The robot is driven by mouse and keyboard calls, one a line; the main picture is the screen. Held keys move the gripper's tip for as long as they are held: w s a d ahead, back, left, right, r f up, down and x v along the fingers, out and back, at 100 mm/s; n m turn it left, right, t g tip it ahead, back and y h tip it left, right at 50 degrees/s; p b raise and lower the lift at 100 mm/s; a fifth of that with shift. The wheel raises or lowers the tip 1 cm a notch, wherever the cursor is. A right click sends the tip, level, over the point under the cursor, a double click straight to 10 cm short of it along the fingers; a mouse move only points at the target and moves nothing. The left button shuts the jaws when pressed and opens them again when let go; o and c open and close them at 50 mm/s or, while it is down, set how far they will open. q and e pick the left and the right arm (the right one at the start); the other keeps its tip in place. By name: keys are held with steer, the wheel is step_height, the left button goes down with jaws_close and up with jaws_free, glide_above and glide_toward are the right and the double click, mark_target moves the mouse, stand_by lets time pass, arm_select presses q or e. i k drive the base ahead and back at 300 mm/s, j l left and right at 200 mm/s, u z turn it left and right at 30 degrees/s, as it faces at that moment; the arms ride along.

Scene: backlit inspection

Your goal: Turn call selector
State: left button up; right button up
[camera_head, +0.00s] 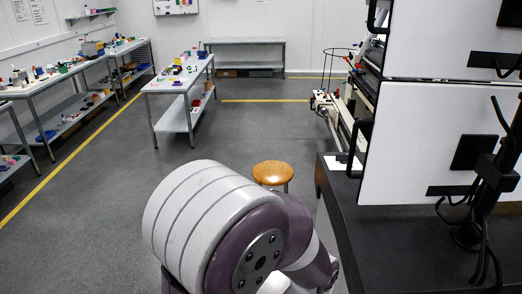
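I cannot make out a call selector in the head view. A machine with small red and black parts (322,98) stands at the centre right, but its details are too small to tell whether a selector is among them. A large white and purple link of my own arm fills the lower middle and hides the floor behind it. Neither of my grippers is in view.
A black table (350,226) with white panels (425,150) and dark cables (490,180) stands at the right. A round wooden stool (272,173) is behind my arm. Workbenches with small items (180,84) stand at the left. The grey floor (240,130) between is clear.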

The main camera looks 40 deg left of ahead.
mark_target(343, 158)
steer(key=u, duration=1)
steer(key=i+j+u, duration=0.35)
steer(key=i+u, duration=0.65)
steer(key=i+j+z, duration=0.1)
steer(key=i+z, duration=0.35)
steer(key=i+j+z, duration=0.3)
steer(key=i+z, duration=0.2)
steer(key=i+j+z, duration=0.75)
steer(key=j+z, duration=0.15)
steer(key=j, duration=0.15)
